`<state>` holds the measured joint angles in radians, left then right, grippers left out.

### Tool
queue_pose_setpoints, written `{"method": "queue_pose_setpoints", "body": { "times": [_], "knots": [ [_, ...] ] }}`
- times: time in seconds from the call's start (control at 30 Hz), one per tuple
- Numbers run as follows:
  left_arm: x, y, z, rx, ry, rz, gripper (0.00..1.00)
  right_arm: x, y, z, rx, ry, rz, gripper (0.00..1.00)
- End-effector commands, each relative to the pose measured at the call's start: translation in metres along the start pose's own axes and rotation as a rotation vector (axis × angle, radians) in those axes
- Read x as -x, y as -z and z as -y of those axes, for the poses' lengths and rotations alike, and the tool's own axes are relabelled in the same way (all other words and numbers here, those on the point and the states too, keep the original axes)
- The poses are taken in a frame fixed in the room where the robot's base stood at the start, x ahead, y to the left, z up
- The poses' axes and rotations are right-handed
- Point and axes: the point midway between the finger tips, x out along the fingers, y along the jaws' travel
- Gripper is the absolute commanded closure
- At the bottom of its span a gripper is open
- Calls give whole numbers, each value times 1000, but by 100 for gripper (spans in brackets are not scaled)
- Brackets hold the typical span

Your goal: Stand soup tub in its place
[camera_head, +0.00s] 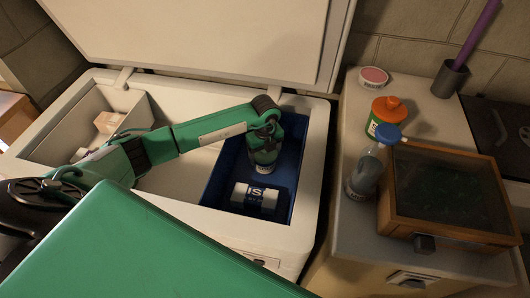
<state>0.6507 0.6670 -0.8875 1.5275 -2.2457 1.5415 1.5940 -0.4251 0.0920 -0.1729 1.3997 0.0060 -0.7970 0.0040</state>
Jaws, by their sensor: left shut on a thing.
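My left gripper (265,143) reaches down into the blue bin (224,172) at the right end of the open white chest freezer (310,165). It is shut on a small tub (263,169), apparently the soup tub, of which a pale band shows low down; the rest is mostly hidden by the gripper. The held tub looks roughly upright; I cannot tell whether it touches the bin floor. A second dark tub (261,197) with a white label marked "S" lies on its side in the bin, just in front. My right gripper is not in view.
The freezer lid (200,35) stands open behind. The left compartment holds a pale box (109,122). On the counter to the right stand an orange-capped jar (386,116), a blue-capped bottle (366,172), a wooden glass-topped case (450,195), a round tub (373,77) and a grey holder (450,79).

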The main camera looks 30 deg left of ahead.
Motion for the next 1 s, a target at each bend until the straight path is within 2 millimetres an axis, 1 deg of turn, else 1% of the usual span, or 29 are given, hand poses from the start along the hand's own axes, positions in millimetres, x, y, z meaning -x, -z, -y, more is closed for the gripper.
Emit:
{"method": "queue_pose_setpoints", "body": {
  "times": [0.23, 0.27, 0.3, 0.37, 0.63, 0.77, 0.87, 1.0],
  "knots": [
    [-2, 0, 0, 0, 0, 0, 69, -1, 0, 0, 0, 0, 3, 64],
    [-2, 0, 0, 0, 0, 0, 23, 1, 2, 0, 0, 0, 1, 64],
    [-2, 0, 0, 0, 0, 0, 15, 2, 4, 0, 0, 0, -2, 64],
    [-2, 0, 0, 0, 0, 0, 3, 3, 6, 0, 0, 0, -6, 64],
    [-2, 0, 0, 0, 0, 0, 3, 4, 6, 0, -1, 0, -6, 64],
    [3, 0, 0, 0, 0, 0, 3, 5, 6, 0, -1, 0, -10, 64],
    [18, -1, 1, 0, 4, 2, 3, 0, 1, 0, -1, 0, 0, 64],
    [48, -1, 1, -1, 3, 3, 3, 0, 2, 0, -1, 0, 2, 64]
  ]
}}
